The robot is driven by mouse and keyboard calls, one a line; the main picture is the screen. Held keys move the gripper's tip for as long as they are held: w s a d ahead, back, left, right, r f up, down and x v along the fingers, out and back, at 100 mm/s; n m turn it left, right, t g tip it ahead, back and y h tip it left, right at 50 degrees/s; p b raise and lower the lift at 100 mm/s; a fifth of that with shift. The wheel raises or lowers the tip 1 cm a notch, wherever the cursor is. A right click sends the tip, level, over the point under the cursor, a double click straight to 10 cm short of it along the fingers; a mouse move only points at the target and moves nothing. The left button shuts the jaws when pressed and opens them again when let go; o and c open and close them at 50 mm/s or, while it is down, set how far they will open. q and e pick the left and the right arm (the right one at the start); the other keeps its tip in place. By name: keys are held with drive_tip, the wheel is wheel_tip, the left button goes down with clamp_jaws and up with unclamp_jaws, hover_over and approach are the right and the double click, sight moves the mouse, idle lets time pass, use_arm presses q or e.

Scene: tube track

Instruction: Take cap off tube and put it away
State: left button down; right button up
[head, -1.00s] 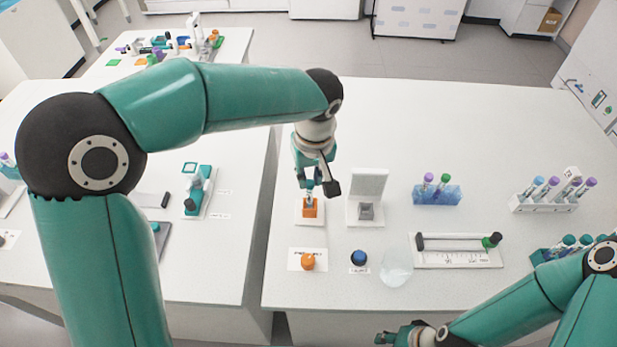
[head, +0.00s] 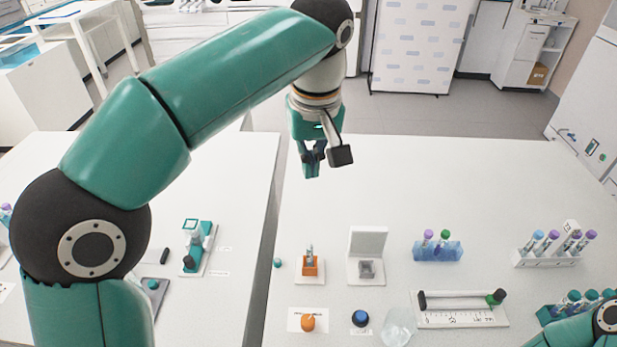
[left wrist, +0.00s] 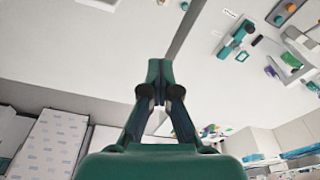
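A tube (head: 310,250) stands upright in a small orange holder (head: 311,267) on a white base, with no cap visible on it. A small round teal piece (head: 277,263), which looks like the cap, lies on the white table to the left of the holder, close to the table's left edge. It seems to show also at the top of the left wrist view (left wrist: 185,5). My left gripper (head: 311,172) is high above the table, behind and above the holder. My right gripper is out of view.
An open white box (head: 366,245) stands right of the holder. Orange (head: 308,323) and blue (head: 360,318) round pieces lie in front. A blue rack (head: 452,251) and a white rack (head: 531,259) hold tubes. A gap separates this table from the left one. The table's back is clear.

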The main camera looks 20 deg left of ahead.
use_arm(q)
drive_tip(key=shift+r, duration=0.3)
drive_tip(key=c, duration=1.9)
unclamp_jaws()
drive_tip(key=o, duration=1.5)
